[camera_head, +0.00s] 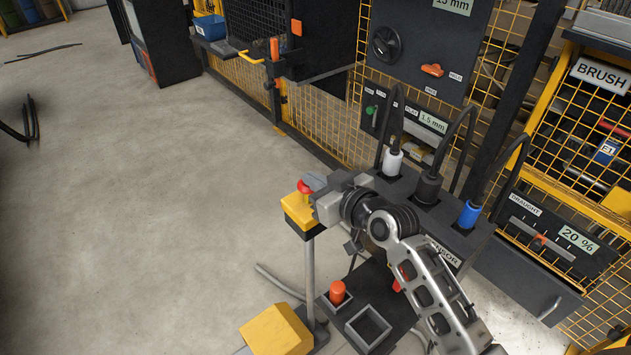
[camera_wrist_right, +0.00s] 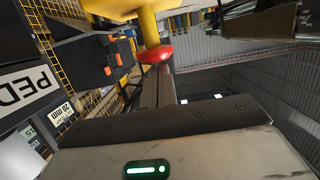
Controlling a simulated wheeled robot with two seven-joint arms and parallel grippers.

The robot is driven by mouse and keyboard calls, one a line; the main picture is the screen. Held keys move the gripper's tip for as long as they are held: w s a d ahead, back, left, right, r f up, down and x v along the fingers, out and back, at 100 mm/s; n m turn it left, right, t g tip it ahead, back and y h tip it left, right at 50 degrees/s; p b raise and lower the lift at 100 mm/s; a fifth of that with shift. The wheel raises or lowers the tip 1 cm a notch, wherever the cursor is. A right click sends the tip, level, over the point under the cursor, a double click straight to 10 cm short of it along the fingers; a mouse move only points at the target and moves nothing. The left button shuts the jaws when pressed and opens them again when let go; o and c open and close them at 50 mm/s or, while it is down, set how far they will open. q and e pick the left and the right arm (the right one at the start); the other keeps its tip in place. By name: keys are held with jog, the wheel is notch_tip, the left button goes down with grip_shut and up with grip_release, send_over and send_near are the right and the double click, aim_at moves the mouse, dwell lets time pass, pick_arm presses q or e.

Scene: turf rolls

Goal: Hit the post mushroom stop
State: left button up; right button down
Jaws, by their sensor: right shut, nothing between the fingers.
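The post mushroom stop is a red button (camera_head: 306,186) on a yellow box (camera_head: 297,211) atop a grey post (camera_head: 309,268), left of the machine in the head view. My right gripper (camera_head: 319,193) is shut and empty, with its fingertips right beside the red button and partly covering it. In the right wrist view the shut fingers (camera_wrist_right: 157,82) point at the red button (camera_wrist_right: 154,54), which sits on the yellow box (camera_wrist_right: 147,22). The tips look very close to the button's edge; I cannot tell whether they touch. My left gripper is not in view.
Sockets with a white plug (camera_head: 392,161), a black plug and a blue plug (camera_head: 468,214) stand behind my right arm. A tray with an orange-red knob (camera_head: 337,291) and a yellow housing (camera_head: 276,331) are low in front. The floor (camera_head: 130,220) at left is mostly clear.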

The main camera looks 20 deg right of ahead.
jog(key=shift+f, duration=0.15)
